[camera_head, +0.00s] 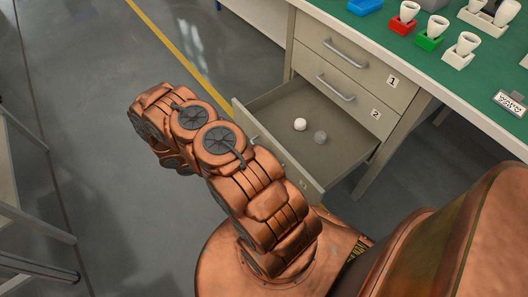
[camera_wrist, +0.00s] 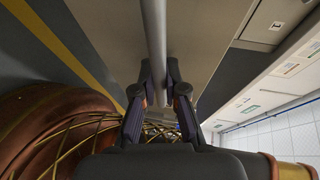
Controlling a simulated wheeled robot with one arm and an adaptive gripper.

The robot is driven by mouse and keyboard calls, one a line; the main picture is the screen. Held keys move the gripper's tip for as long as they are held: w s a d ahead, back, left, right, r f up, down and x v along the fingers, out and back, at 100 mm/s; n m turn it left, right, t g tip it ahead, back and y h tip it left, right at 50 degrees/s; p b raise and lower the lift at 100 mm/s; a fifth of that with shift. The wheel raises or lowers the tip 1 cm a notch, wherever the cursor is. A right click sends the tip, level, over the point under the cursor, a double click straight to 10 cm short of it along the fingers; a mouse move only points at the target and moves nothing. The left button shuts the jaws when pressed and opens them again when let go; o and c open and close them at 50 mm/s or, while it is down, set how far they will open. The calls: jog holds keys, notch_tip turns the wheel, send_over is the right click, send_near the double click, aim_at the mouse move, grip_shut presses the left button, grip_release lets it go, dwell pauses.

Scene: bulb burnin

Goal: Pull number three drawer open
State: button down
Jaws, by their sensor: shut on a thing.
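The number three drawer (camera_head: 345,148) is the lowest of the grey cabinet and stands well out from it, its inside showing. A white round object (camera_head: 300,124) and a grey round object (camera_head: 320,137) lie on its floor. In the wrist view my gripper (camera_wrist: 159,78) is shut on a grey bar handle (camera_wrist: 155,30), with a finger on each side, against a pale drawer front (camera_wrist: 205,30).
Drawers one (camera_head: 345,60) and two (camera_head: 335,92) above are shut. The green bench top (camera_head: 440,75) holds several white bulbs in coloured holders. A grey metal frame (camera_head: 35,225) stands at the left. Grey floor (camera_head: 110,60) with a yellow line is clear beyond my arm.

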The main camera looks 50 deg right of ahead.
jog(key=shift+a, duration=0.15)
jog(key=c, duration=1.2)
grip_release()
jog(key=v, duration=1.2)
